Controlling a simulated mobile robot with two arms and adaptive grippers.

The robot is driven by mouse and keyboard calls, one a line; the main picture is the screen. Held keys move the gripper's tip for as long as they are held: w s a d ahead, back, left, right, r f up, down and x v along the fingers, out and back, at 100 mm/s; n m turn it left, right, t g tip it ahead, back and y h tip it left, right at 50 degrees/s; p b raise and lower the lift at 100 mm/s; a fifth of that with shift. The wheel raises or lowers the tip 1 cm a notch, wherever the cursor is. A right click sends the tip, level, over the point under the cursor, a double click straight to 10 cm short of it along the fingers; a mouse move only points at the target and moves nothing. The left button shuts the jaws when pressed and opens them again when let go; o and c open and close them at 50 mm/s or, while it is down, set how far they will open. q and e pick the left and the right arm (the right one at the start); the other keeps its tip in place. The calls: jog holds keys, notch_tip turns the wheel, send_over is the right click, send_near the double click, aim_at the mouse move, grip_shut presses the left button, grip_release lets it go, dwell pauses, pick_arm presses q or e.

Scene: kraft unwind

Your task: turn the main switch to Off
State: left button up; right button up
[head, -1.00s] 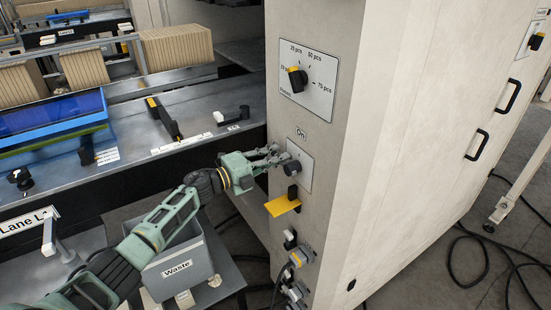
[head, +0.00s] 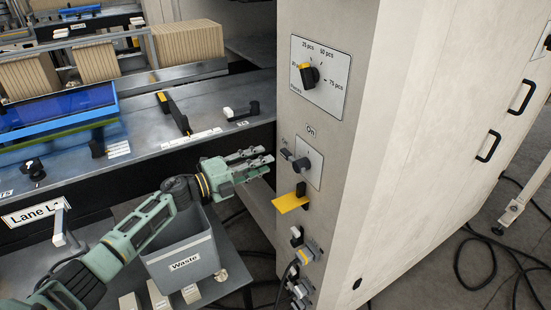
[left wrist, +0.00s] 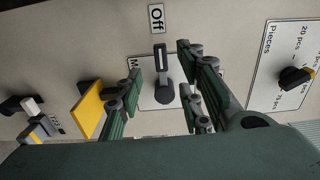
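The main switch (head: 302,164) is a dark rotary knob with a lever on a pale plate on the cabinet's front face. Its lever points left, toward the small Off label (head: 284,142); the On label (head: 310,131) is above the plate. In the left wrist view the switch's lever (left wrist: 161,75) points straight at the Off label (left wrist: 157,18). My left gripper (head: 268,155) is left of the switch, its fingers apart and empty, clear of the lever in the head view. In the left wrist view my left gripper (left wrist: 165,70) frames the switch between its spread fingers. My right gripper is not in view.
A pieces dial (head: 309,76) is above the switch. A yellow tab (head: 291,202) sticks out just below it, with plugs and cables (head: 305,255) lower down. A grey waste bin (head: 183,258) stands below my left arm. The machine table (head: 70,170) is at left.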

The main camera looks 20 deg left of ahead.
pick_arm(q)
jog(key=v, duration=0.3)
jog(key=shift+s+a, duration=0.2)
jog(key=shift+s, duration=0.1)
